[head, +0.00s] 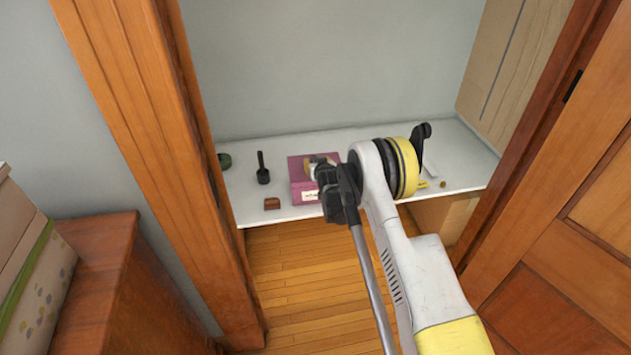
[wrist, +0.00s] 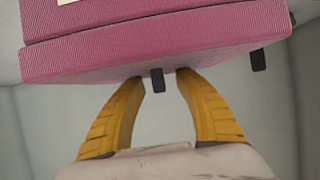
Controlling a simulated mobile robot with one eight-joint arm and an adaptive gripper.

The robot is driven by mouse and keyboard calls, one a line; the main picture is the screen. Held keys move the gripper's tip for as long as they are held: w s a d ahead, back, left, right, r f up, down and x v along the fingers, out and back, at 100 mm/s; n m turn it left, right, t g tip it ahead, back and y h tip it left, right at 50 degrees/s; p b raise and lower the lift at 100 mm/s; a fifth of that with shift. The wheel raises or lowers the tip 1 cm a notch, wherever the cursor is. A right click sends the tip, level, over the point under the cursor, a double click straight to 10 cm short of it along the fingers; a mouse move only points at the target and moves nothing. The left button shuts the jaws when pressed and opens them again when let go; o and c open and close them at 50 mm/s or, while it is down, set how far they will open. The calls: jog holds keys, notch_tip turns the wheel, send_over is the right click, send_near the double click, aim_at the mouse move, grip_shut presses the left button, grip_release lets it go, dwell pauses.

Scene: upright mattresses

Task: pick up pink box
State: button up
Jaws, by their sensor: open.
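The pink box (head: 302,178) sits on a white shelf (head: 245,205) inside a closet alcove, with a pale label on its front. My gripper is over the box in the head view and partly hidden there by my own wrist. In the wrist view the pink box (wrist: 160,42) fills the top of the picture. My gripper (wrist: 160,78) shows two yellow fingers spread apart, with their tips at the near edge of the box. Nothing is held between them. I cannot tell whether the tips touch the box.
On the shelf, a black handled object (head: 263,170), a small brown block (head: 272,204) and a green round item (head: 225,161) stand left of the box. A wooden door frame (head: 150,130) and door (head: 570,230) flank the alcove. A cardboard panel (head: 510,70) leans at the right.

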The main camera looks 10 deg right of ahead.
jog(key=shift+c, duration=0.5)
grip_shut()
jog(key=shift+r, duration=0.2)
